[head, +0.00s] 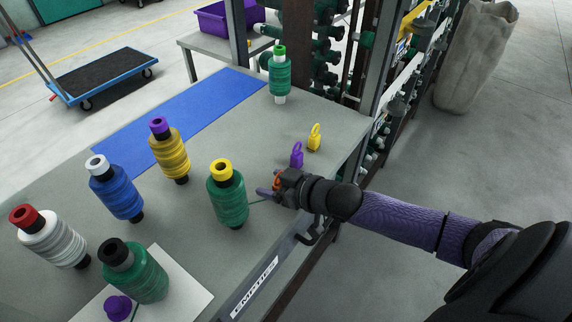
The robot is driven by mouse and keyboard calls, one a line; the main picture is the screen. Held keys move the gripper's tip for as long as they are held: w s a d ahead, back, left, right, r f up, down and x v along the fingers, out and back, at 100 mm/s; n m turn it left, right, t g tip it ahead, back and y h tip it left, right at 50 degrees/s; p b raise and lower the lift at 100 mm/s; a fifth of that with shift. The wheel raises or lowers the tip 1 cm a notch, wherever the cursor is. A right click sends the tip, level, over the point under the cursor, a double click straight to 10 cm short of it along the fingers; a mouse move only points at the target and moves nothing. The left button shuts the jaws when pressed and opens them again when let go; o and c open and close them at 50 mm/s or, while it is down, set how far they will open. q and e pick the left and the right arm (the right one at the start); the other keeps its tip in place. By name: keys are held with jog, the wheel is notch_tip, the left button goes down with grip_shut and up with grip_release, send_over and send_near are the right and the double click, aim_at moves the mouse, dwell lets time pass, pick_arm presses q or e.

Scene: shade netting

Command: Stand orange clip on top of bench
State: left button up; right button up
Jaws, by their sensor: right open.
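The orange clip (277,183) is mostly hidden behind my right gripper; only a small orange patch shows at the fingers. My right gripper (268,192) is low over the right part of the grey bench (305,110), its fingers pointing left toward the green spool with a yellow top. It is open and at the orange patch; whether the fingers touch the clip I cannot tell. A purple clip (296,156) and a yellow clip (314,137) stand upright on the bench just beyond the gripper. My left gripper is out of view.
The green spool with yellow top (228,199) stands close left of my gripper. Several other spools stand farther left, and one green spool (280,76) stands at the back. A blue mat (180,118) lies along the bench. A rack (385,90) borders the far right.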

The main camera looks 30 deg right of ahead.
jog(key=p+v, duration=0.6)
jog(key=v, duration=0.5)
jog(key=s+d+f+m+g+h, duration=0.1)
jog(key=s+d+f+g+h, duration=0.15)
jog(key=s+f, duration=0.55)
jog(key=s+d+f+m+g+h, duration=0.2)
jog(key=s+f+g+h, duration=0.15)
jog(key=f, duration=0.85)
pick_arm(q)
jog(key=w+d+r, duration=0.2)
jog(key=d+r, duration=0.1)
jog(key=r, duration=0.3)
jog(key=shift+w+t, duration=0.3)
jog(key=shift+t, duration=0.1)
pick_arm(e)
jog(key=s+a+f+g, duration=0.2)
jog(key=s+a+f, duration=0.1)
jog(key=s, duration=0.3)
jog(key=s+a+f+n+g, duration=0.1)
jog(key=s+a+f+g, duration=0.1)
jog(key=s, duration=0.4)
jog(key=s+a+f+g+y, duration=0.1)
jog(key=s+a+f+g, duration=0.1)
jog(key=s+a+f, duration=0.2)
jog(key=s+a, duration=0.2)
jog(key=s, duration=0.1)
jog(key=shift+a+f+n, duration=0.3)
jog(key=shift+a+f, duration=0.05)
jog(key=shift+f, duration=0.05)
jog(key=shift+w, duration=0.1)
